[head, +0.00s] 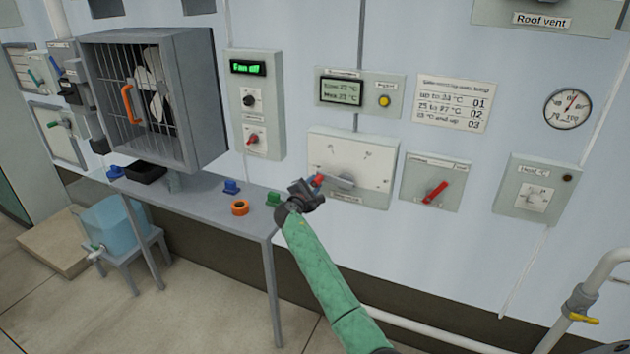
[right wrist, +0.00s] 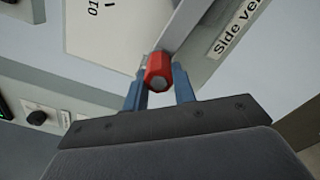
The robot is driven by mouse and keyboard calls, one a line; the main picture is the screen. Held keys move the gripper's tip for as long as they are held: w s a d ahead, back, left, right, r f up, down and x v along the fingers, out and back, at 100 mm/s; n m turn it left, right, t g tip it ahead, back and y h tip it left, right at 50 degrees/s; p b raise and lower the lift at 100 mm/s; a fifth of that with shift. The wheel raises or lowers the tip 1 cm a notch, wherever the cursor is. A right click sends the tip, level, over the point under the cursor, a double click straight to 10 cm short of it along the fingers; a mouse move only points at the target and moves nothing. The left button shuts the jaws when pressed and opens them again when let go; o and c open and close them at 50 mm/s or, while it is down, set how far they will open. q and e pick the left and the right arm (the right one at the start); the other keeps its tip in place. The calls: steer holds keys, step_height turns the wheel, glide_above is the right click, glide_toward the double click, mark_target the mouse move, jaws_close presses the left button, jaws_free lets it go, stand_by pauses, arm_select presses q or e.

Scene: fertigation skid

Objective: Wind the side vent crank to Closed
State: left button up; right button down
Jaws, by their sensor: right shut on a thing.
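The side vent crank is a grey arm (head: 338,182) with a red knob (head: 318,180) on a white-faced wall box (head: 365,150). In the head view the crank arm points left and slightly down toward my gripper. My right gripper (head: 308,190) is shut on the red knob. In the right wrist view the red knob (right wrist: 158,72) sits between the two blue fingers (right wrist: 160,88), with the grey crank arm (right wrist: 182,28) running up from it. Part of the "Side vent" label (right wrist: 236,32) shows there. My left gripper is not in view.
A box with a red lever (head: 435,192) is right of the crank box. A pipe (head: 600,275) rises at lower right.

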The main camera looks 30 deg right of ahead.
steer(key=shift+f, duration=0.9)
steer(key=c, duration=1.1)
jaws_free()
steer(key=shift+c, duration=0.2)
arm_select(q)
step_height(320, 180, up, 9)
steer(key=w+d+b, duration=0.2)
steer(key=b, duration=0.1)
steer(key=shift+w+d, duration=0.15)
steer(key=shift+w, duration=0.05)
arm_select(e)
steer(key=v, duration=0.8)
steer(key=shift+d, duration=0.1)
